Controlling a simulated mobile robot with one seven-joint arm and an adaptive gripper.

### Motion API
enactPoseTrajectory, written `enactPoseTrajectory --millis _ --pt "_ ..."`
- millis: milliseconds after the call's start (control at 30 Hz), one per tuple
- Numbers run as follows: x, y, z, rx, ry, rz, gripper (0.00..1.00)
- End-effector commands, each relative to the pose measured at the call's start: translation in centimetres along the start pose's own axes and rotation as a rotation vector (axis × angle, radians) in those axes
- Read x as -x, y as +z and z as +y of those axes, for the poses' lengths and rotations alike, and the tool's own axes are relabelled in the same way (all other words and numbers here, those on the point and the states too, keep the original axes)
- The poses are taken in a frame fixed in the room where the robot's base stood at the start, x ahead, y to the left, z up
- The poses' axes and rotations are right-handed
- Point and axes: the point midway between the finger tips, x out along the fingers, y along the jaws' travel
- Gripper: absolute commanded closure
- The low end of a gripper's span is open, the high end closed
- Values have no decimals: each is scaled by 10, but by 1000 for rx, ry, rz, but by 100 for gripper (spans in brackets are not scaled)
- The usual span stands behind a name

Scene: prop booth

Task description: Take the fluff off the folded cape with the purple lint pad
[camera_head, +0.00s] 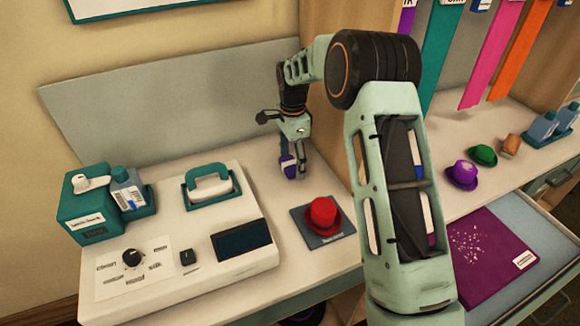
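The folded purple cape (475,262) lies in an open drawer at the lower right. Pale specks of fluff (466,243) are scattered on its left part, and a white label sits near its right edge. My gripper (293,168) points down over the back of the counter, behind the red hat.
A red hat (321,213) sits on a dark mat (311,236). Left is a white machine (215,222) with a teal handle, beside a teal box (88,207). Small purple and green hats (484,155) stand behind the open drawer (540,240). My arm crosses the middle.

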Motion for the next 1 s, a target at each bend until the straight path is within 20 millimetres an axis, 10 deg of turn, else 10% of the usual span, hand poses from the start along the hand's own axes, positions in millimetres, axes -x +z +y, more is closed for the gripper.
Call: enactPoseTrajectory --millis 333,1000 --pt "0 0 0 0 0 0 67" --pt "49 4 13 1 -2 2 67"
